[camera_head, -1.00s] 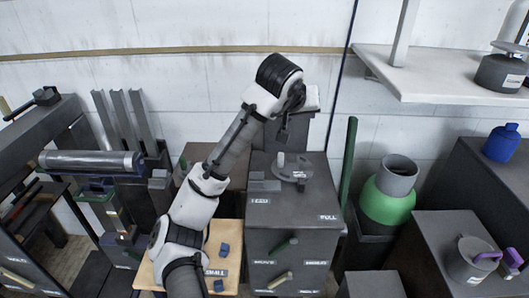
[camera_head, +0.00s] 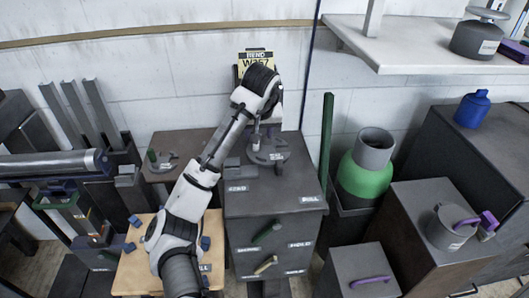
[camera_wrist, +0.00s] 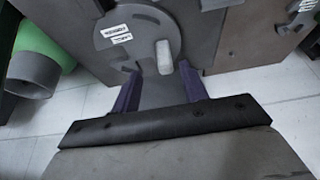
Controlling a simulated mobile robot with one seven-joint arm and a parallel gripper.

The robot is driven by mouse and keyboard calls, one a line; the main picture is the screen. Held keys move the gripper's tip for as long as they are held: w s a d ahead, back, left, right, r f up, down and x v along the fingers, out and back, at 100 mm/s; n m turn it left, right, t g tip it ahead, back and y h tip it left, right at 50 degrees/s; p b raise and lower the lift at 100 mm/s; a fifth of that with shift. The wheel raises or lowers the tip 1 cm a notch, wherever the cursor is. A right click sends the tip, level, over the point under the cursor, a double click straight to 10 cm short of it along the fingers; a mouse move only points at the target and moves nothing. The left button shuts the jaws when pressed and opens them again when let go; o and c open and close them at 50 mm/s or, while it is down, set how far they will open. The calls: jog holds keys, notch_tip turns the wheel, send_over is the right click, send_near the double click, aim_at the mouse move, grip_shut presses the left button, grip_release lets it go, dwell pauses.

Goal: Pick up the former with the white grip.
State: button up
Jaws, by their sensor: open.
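The former with the white grip is a dark round disc (camera_head: 270,152) lying on top of the grey cabinet in the head view. Its pale upright grip (camera_head: 255,141) stands near the disc's left side. In the wrist view the disc (camera_wrist: 135,38) carries two white labels, and the white grip (camera_wrist: 165,57) rises near its lower edge. My gripper (camera_wrist: 158,72) is open and empty, with its two purple fingers either side of the grip in the picture. I cannot tell whether the tips are level with it. In the head view the fingers are largely hidden by my wrist.
The cabinet (camera_head: 270,208) has green and cream drawer handles. Another former with a green grip (camera_head: 152,156) lies on a dark bench to the left. A yellow sign (camera_head: 258,59) stands behind my wrist. A green pole (camera_head: 326,140) and green container (camera_head: 362,178) stand right.

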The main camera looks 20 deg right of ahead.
aim_at(256, 150)
jog(key=x, duration=0.1)
jog(key=p+x, duration=0.1)
jog(key=x, duration=0.1)
jog(key=a+x, duration=0.1)
jog(key=shift+w+d+f, duration=0.1)
jog(key=shift+f, duration=0.15)
jog(key=shift+w+d+f, duration=0.1)
jog(key=shift+w+f, duration=0.05)
jog(key=shift+f, duration=0.25)
grip_shut()
jog(key=shift+r, duration=0.2)
dwell(0.7)
